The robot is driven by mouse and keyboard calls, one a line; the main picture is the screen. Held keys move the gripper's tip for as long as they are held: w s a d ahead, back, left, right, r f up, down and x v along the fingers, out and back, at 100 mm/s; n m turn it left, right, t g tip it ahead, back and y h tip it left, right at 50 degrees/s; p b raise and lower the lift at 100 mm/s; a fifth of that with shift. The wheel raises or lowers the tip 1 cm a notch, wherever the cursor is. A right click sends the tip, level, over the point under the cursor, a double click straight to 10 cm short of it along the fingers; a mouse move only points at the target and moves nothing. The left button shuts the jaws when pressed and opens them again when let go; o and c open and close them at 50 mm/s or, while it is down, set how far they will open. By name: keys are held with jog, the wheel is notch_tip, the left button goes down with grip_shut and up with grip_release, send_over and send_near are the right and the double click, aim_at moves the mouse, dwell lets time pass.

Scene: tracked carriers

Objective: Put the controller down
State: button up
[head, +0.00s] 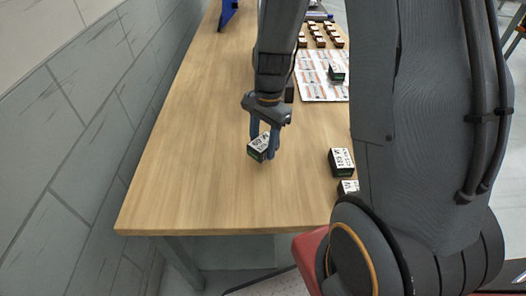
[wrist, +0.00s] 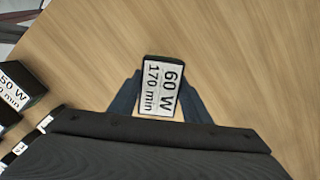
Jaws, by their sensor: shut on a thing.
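The controller is a small dark box with a white label (head: 258,146), held between the fingers of my gripper (head: 264,143) over the bare middle of the wooden table. In the wrist view the label on the controller (wrist: 161,88) reads "60 W 170 min", and a blue finger shows on each side of it. My gripper is shut on it. I cannot tell whether the box touches the table top or hangs just above it.
The wooden table (head: 190,160) is clear around the box, to the left and front. Other labelled boxes (head: 341,161) stand to the right, partly hidden by my arm. A printed sheet (head: 318,80) and several small boxes lie further back. A wall (head: 70,120) runs along the left.

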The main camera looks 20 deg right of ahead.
aim_at(266, 139)
jog(key=shift+f, duration=1.65)
jog(key=shift+f, duration=0.15)
jog(key=o, duration=1.3)
jog(key=r, duration=0.7)
jog(key=d+r+b, duration=0.1)
jog(key=r, duration=0.3)
jog(key=shift+w+d+r, duration=0.1)
jog(key=shift+w+r, duration=0.05)
jog(key=shift+w, duration=0.2)
jog(key=shift+r, duration=0.3)
jog(key=shift+s+r, duration=0.15)
jog(key=shift+s, duration=0.05)
jog(key=shift+s+a+f+n+t+h, duration=0.1)
jog(key=shift+s+a+n+t+h, duration=0.1)
jog(key=shift+s+n, duration=1.7)
jog(key=shift+s+a+f+n+t+h, duration=0.2)
jog(key=shift+s+n, duration=1.15)
jog(key=shift+n, duration=1)
jog(key=shift+s+a+f+n+t+h, duration=0.1)
jog(key=shift+s+a+n+t+h, duration=0.1)
jog(key=shift+s+n, duration=1.7)
jog(key=shift+w+d, duration=0.1)
jog(key=shift+w, duration=0.15)
